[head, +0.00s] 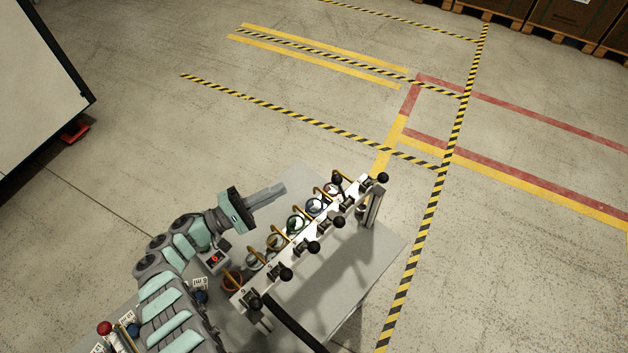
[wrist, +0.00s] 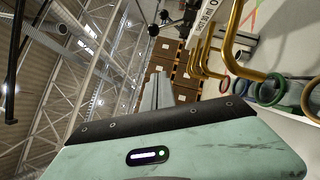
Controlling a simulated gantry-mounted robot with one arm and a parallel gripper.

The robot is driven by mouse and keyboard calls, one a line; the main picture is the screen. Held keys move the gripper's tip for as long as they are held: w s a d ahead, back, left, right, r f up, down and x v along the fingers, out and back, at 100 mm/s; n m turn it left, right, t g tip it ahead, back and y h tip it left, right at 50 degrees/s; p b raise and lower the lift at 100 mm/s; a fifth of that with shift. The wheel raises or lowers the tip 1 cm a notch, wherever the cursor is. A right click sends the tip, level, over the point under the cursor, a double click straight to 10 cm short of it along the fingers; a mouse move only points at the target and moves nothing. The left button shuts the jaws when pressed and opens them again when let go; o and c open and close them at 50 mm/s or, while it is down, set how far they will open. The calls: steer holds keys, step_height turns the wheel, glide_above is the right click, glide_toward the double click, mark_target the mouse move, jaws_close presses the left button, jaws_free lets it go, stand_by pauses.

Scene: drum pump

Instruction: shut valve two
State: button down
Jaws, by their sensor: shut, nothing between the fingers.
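A white valve rail (head: 300,245) runs diagonally across the grey table, with several black-knobbed valve handles (head: 312,248) along its right side. Curved brass pipes (head: 283,235) and coloured rings, one of them green (head: 295,224), line its left side. The brass pipes also show at the right of the wrist view (wrist: 240,50). I cannot read which valve is number two. My gripper (head: 282,188) is shut and empty, left of the rail's far half and apart from the handles. Its grey fingers (wrist: 157,90) point away in the wrist view.
A small box with a red button (head: 214,258) and a red knob (head: 104,327) are near my arm. The floor beyond the table is open, with striped tape. Crates (head: 580,22) stand far right.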

mark_target(341, 190)
steer(key=w+d+r+p, duration=0.1)
steer(key=d+p, duration=0.1)
steer(key=d, duration=0.3)
steer(key=w+d+r+p, duration=0.1)
steer(key=d+r+p, duration=0.1)
steer(key=d, duration=0.4)
steer(key=shift+r+p, duration=0.25)
steer(key=shift+p, duration=0.4)
steer(key=shift+b, duration=0.4)
